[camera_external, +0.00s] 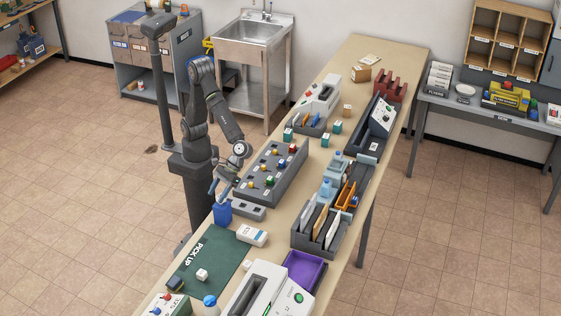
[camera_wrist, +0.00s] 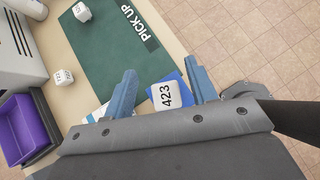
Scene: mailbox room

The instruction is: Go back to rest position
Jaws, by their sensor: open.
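My gripper (camera_external: 220,190) is above the near-left part of the long table, over a blue container (camera_external: 222,212). In the wrist view its two blue fingers (camera_wrist: 160,68) are apart. Between them shows a white cube marked 423 (camera_wrist: 166,96), against the blue container (camera_wrist: 176,78). The cube does not clearly touch either finger. I cannot tell how deep it sits in the container. My arm is bent, with the forearm pointing down toward the table.
A green PICK UP mat (camera_external: 220,255) bears a white cube (camera_external: 201,274). A white box (camera_external: 252,235) lies by the mat. A grey panel with coloured knobs (camera_external: 272,172) stands beside my gripper. A file holder (camera_external: 318,240) and purple tray (camera_external: 304,270) are farther right.

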